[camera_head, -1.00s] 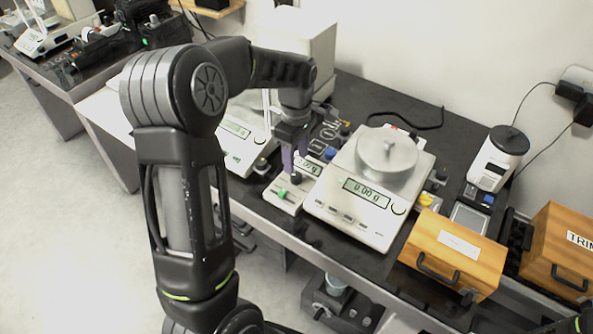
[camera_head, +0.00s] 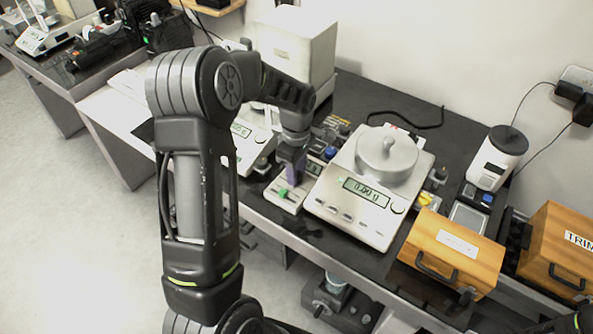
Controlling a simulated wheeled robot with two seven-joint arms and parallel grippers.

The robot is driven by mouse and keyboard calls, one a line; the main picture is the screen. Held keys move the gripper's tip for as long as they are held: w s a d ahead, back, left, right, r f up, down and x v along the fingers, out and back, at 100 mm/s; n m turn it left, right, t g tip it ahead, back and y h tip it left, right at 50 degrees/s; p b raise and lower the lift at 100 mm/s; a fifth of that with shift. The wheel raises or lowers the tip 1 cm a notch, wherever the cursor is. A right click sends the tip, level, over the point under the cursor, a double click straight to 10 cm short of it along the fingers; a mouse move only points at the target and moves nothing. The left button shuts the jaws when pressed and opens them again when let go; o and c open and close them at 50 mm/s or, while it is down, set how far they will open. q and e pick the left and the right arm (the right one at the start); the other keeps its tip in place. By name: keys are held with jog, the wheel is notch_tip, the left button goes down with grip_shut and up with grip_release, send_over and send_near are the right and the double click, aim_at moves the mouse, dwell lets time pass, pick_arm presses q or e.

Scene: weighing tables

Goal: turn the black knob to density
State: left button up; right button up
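A small pale control box (camera_head: 291,201) with a green switch (camera_head: 283,193) and a little display stands just left of the larger scale (camera_head: 345,220). My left gripper (camera_head: 294,180) points down over this box, with its purple fingers low at the box's top face. The black knob is hidden behind the fingers. Whether they are open or closed around it cannot be told.
The larger scale carries a lidded metal pot (camera_head: 387,157). A second scale (camera_head: 246,148) is partly behind my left arm. A wooden box (camera_head: 452,252) stands to the right, beside a white-and-black device (camera_head: 497,160).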

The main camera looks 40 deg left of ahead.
pick_arm(q)
grip_shut()
